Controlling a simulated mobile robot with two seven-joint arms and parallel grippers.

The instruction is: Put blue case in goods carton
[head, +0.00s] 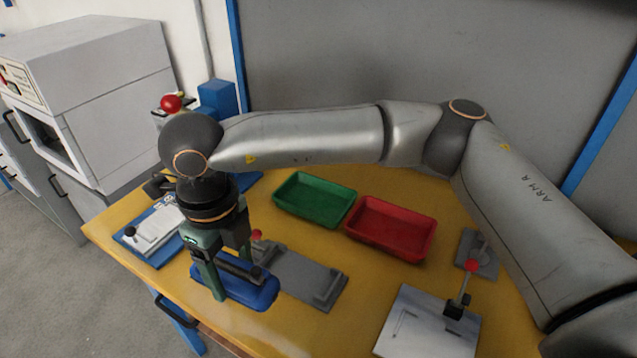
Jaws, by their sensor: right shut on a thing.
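The blue case (262,296) is a flat, rounded blue piece near the front left edge of the yellow table. My right gripper (238,276) points down over it and is shut on it, with fingers across the case. The fingers hide part of the case. I cannot tell whether it touches the table or hangs just above it. I see no goods carton in the head view. My left gripper is not in view.
A green tray (316,175) and a red tray (427,238) stand empty at mid-table. A grey fixture plate (305,277) lies right of the case. A blue-based fixture (140,258) is at left, a toggle clamp (463,292) at right. A grey cabinet (125,75) stands behind left.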

